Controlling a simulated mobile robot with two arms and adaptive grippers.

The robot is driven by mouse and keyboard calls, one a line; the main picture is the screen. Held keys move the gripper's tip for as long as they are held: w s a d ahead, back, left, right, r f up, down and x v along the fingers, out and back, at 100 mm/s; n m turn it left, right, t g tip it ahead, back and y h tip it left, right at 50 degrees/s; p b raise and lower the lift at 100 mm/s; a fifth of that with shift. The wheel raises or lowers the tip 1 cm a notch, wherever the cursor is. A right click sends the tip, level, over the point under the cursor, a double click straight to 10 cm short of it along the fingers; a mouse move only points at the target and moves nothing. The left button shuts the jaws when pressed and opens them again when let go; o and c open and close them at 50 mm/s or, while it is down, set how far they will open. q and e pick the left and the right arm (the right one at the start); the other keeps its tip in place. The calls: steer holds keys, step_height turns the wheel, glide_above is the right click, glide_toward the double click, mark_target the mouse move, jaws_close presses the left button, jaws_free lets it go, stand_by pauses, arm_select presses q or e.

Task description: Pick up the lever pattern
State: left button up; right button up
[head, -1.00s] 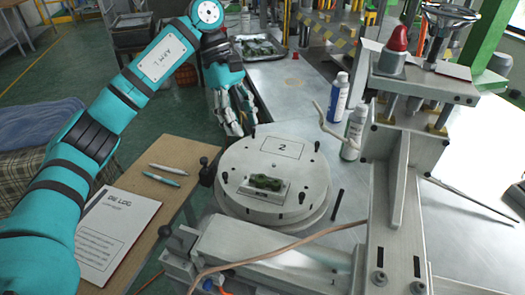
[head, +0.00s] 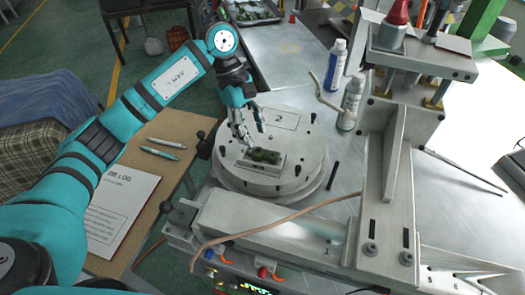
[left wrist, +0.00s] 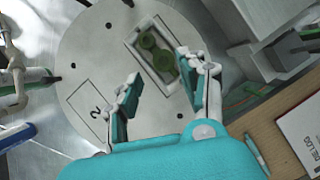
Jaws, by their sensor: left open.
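The lever pattern (head: 264,156) is a small dark green piece with rounded ends. It lies in a pale rectangular die block (head: 270,168) on the round grey turntable (head: 230,180), by the plate marked 2. In the left wrist view the green lever pattern (left wrist: 157,51) shows beyond my fingers, near the right fingertip. My left gripper (head: 250,130) is open and empty, just above and behind the block, pointing down. In the left wrist view my left gripper (left wrist: 160,70) has its two fingers well apart, with the turntable between them. My right gripper is not in view.
A tall press frame (head: 395,190) with a red-topped cylinder stands to the right of the turntable. Two bottles (head: 350,103) stand behind it. A tray (head: 252,12) with green parts is at the back.

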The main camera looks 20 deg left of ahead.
mark_target(257, 151)
arm_select(q)
steer(key=shift+s+d+f+p, duration=0.1)
steer(key=shift+d+f+p, duration=0.05)
steer(key=shift+f+p, duration=0.15)
steer(key=p+x, duration=0.2)
steer(key=x, duration=0.1)
steer(key=shift+s+f, duration=0.1)
steer(key=shift+f, duration=0.15)
steer(key=shift+d+f, duration=0.1)
steer(key=shift+f, duration=0.4)
steer(key=shift+s+f, duration=0.1)
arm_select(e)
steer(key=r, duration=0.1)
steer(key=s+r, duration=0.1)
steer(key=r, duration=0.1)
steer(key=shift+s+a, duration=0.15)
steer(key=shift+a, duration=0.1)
arm_select(q)
steer(key=c, duration=0.7)
steer(key=shift+s, duration=0.1)
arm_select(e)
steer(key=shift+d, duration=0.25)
arm_select(q)
steer(key=shift+f, duration=0.1)
